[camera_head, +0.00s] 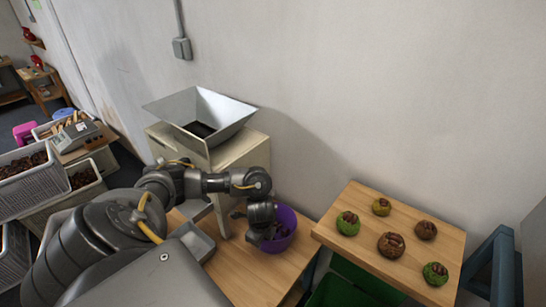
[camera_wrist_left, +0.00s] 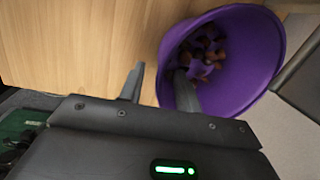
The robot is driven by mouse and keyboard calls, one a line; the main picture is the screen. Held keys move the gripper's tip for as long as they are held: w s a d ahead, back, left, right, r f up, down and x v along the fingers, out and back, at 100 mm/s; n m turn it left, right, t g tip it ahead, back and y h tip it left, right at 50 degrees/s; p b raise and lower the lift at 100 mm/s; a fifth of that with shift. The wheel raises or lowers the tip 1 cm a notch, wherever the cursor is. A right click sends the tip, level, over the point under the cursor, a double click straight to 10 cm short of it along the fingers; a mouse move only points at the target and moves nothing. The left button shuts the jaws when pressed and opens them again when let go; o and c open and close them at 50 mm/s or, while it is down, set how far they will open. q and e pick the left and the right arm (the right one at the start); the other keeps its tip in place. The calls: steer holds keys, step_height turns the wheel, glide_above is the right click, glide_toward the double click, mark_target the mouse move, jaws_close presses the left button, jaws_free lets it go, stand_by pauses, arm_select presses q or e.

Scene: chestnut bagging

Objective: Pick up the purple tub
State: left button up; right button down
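The purple tub (camera_head: 288,221) stands on the wooden table beside the hopper cabinet. In the left wrist view the tub (camera_wrist_left: 252,50) shows brown pieces inside, likely chestnuts. My left gripper (camera_head: 262,232) is at the tub's left side in the head view and hides part of it. In the left wrist view the left gripper (camera_wrist_left: 160,88) is open, its fingers apart. One finger is outside the tub and the other is inside its mouth, with the rim between them. A gap shows between the outer finger and the rim. My right gripper is not in view.
A metal hopper (camera_head: 228,112) sits on a pale cabinet (camera_head: 253,152) behind my arm. A wooden board (camera_head: 356,205) with several brown and green round items is right of the tub. A green crate (camera_head: 340,292) is below it. White baskets (camera_head: 30,187) stand at left.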

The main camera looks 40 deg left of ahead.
arm_select(q)
steer(key=f, duration=0.3)
steer(key=a+f, duration=0.1)
steer(key=shift+w+f+b, duration=0.3)
steer(key=shift+b, duration=0.1)
steer(key=shift+d+r, duration=0.1)
jaws_close()
